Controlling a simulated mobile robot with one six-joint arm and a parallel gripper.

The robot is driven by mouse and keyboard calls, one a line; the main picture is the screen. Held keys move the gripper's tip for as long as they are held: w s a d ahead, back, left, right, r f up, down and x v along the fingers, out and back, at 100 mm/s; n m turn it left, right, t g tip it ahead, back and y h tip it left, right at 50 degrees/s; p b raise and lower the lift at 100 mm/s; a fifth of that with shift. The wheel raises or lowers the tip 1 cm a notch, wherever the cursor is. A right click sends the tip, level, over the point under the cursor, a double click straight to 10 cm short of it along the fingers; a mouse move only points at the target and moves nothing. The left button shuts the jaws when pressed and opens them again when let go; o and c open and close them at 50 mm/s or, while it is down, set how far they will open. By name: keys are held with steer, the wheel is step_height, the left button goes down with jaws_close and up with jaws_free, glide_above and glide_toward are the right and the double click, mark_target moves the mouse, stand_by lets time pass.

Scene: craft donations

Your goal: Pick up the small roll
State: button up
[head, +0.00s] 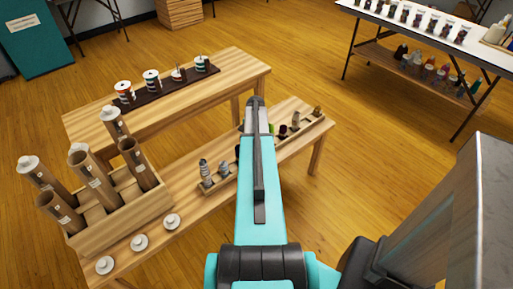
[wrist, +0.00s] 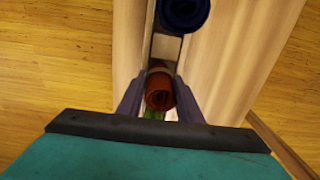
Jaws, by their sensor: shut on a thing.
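A small red-brown roll (wrist: 159,94) is seen end-on in the wrist view, between the two fingers of my gripper (wrist: 158,84). The fingers close on it from both sides. It is over a narrow wooden rack, and I cannot tell whether it still touches the rack. A dark blue roll (wrist: 184,11) lies farther along the rack, apart from my fingers. A green thing (wrist: 153,115) shows partly just below the red-brown roll. In the head view my arm hides the held roll and the fingertips.
The rack (head: 218,184) stands on a wooden bench and holds several small rolls. A wooden crate (head: 124,218) with tall cardboard tubes stands at the left, with white caps (head: 139,242) before it. Behind, a dark tray (head: 165,87) holds several spools. Open floor lies to the right.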

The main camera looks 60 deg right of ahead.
steer(key=shift+r, duration=0.15)
steer(key=shift+r, duration=0.45)
steer(key=s+a+r+b, duration=0.2)
steer(key=s+a, duration=0.6)
steer(key=a, duration=0.5)
steer(key=shift+s+a+r, duration=0.2)
steer(key=shift+s+r, duration=0.2)
steer(key=shift+r, duration=0.5)
